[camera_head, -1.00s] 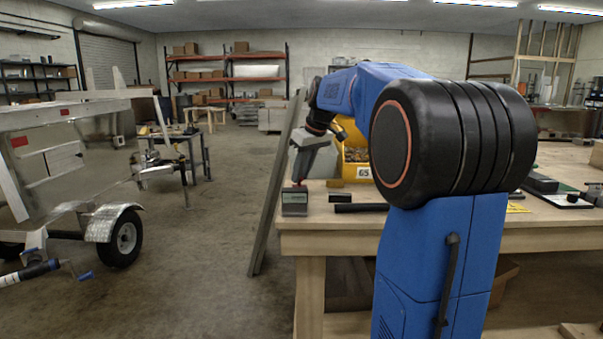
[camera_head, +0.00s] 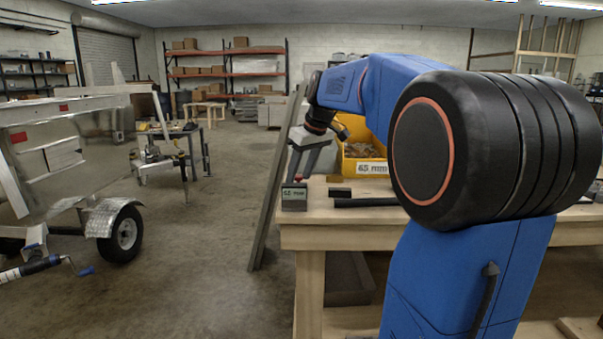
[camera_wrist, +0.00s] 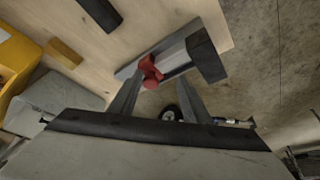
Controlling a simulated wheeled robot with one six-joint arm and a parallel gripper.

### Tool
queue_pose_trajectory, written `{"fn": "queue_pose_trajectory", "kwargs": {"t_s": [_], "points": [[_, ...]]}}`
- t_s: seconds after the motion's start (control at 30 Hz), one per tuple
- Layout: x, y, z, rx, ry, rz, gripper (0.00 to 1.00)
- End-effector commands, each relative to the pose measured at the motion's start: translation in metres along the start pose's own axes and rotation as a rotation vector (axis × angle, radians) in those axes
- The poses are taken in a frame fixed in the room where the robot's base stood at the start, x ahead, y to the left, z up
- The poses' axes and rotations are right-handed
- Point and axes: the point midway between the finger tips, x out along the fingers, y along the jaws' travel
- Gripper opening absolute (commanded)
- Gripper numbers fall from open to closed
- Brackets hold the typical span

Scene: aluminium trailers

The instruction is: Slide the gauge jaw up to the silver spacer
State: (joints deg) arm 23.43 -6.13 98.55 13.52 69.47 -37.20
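The gauge lies at the bench's near left corner. Its dark end block (camera_head: 294,197) has a "65 mm" label facing the head camera. In the wrist view the gauge shows as a silver rail with a dark end block (camera_wrist: 207,56) and a red jaw (camera_wrist: 150,71). A grey metal piece (camera_wrist: 176,54) lies between jaw and block; I cannot tell whether it is the silver spacer or part of the rail. My gripper (camera_wrist: 160,79) is open, its fingers apart with the red jaw near the tips. Contact is unclear. In the head view my gripper (camera_head: 312,158) is above the gauge.
A yellow bin (camera_head: 362,166) labelled "65 mm" stands behind the gauge. A black bar (camera_head: 368,203) and a small dark block (camera_head: 340,192) lie to the gauge's right. A long grey beam (camera_head: 266,225) leans by the bench's left edge. Open floor and a trailer (camera_head: 70,165) are left.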

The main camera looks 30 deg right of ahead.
Motion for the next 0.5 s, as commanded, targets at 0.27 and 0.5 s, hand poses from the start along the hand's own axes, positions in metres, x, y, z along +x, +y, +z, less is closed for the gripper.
{"fn": "queue_pose_trajectory", "kwargs": {"t_s": [0.27,0.5], "points": [[0.0002,0.0011,-0.0007,0.0,0.001,0.002,0.4],[0.0001,0.0019,-0.0009,0.0,0.001,0.003,0.4]]}}
